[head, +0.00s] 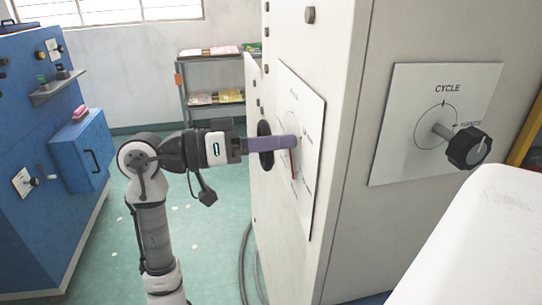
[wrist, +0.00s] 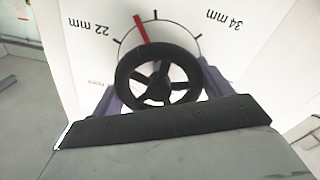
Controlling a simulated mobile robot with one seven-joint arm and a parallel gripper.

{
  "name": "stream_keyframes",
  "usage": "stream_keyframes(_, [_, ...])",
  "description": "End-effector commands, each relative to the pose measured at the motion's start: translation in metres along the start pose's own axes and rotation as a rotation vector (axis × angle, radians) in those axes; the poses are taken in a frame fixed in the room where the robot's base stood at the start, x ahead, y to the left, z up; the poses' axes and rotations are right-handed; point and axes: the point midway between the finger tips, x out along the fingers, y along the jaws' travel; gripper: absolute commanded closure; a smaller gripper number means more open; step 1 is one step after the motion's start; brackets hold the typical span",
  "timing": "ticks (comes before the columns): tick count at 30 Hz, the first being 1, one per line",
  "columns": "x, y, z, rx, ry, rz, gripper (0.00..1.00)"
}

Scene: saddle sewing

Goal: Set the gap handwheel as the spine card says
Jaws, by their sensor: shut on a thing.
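The gap handwheel (wrist: 158,76) is a black spoked wheel on a white dial plate (wrist: 80,62). My gripper (head: 272,145) is shut on it, with purple fingers on either side of the rim. The wheel also shows beside the fingers in the head view (head: 265,140). In the wrist view a red pointer (wrist: 140,28) rises above the wheel. It lies between the tick on the 22 mm side and the top middle tick, nearer the middle one. The 34 mm label (wrist: 222,21) is at right. I cannot make out a spine card in either view.
A CYCLE plate (head: 400,150) with a black knob (head: 469,148) is on the machine's right face. A white rounded surface (head: 485,240) fills the lower right. A blue cabinet (head: 40,150) stands left and a shelf rack (head: 212,95) behind. Green floor lies between.

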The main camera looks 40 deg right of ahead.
Motion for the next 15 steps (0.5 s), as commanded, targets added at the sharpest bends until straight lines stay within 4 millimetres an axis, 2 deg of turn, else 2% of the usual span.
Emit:
stream_keyframes(6, [-0.0002, -0.0008, 0.0030, 0.162, 0.000, 0.001, 0.45])
stream_keyframes(15, [-0.0002, 0.0008, 0.0014, 0.292, 0.000, 0.000, 0.45])
